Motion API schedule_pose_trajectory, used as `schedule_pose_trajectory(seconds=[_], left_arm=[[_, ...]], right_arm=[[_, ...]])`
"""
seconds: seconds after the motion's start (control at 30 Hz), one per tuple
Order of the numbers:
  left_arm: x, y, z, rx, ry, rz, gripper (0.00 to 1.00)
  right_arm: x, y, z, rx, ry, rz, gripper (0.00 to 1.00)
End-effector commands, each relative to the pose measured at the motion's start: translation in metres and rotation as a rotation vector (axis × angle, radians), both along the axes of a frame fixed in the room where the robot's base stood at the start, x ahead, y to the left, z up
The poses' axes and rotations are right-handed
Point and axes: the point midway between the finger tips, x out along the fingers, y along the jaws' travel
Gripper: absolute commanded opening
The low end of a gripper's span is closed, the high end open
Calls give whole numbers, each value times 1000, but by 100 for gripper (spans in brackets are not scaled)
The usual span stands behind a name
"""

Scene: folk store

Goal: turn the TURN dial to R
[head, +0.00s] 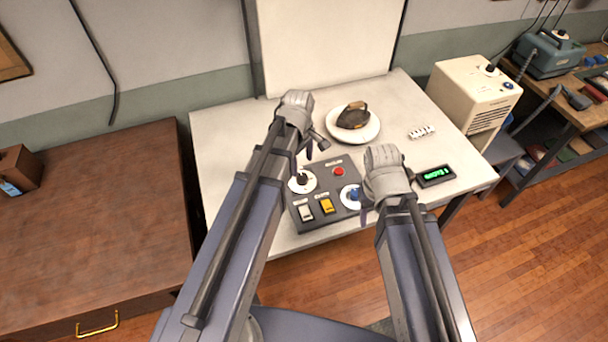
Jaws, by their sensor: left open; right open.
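A dark control panel (328,211) lies on the white table. It has a black knob on a white round dial (302,181) at its left and a blue knob on another white dial (352,196) at its right. The labels are too small to read, so I cannot tell which is the TURN dial or where it points. My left gripper (312,146) is open above the panel's back left, close behind the black knob. My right gripper (370,203) is open at the panel's right edge, beside the blue knob; its wrist hides part of that side.
The panel also has a red button (338,171), a white switch (306,212) and a yellow switch (327,206). A small green-lit display (435,175) stands to the right. The table's left side (225,150) is clear.

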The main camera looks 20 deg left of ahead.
Motion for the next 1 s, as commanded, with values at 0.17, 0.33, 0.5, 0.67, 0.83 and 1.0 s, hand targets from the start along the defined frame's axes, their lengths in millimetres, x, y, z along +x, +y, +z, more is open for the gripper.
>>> schedule_pose_trajectory(seconds=[0.17,0.33,0.5,0.67,0.83,1.0], left_arm=[[1,0,-20,0,0,-1,76],[2,-1,-42,0,0,-2,76],[3,-1,-63,0,0,-2,76],[3,-2,-72,0,0,-2,76],[3,-2,-72,0,0,-2,76],[3,-2,-72,0,0,-2,72]], right_arm=[[0,0,-20,0,0,-1,50],[0,0,-42,0,0,-1,50],[0,0,-63,0,0,-1,50],[0,0,-72,0,0,-1,50],[0,0,-72,0,0,-1,50],[0,0,-72,0,0,-1,50]])
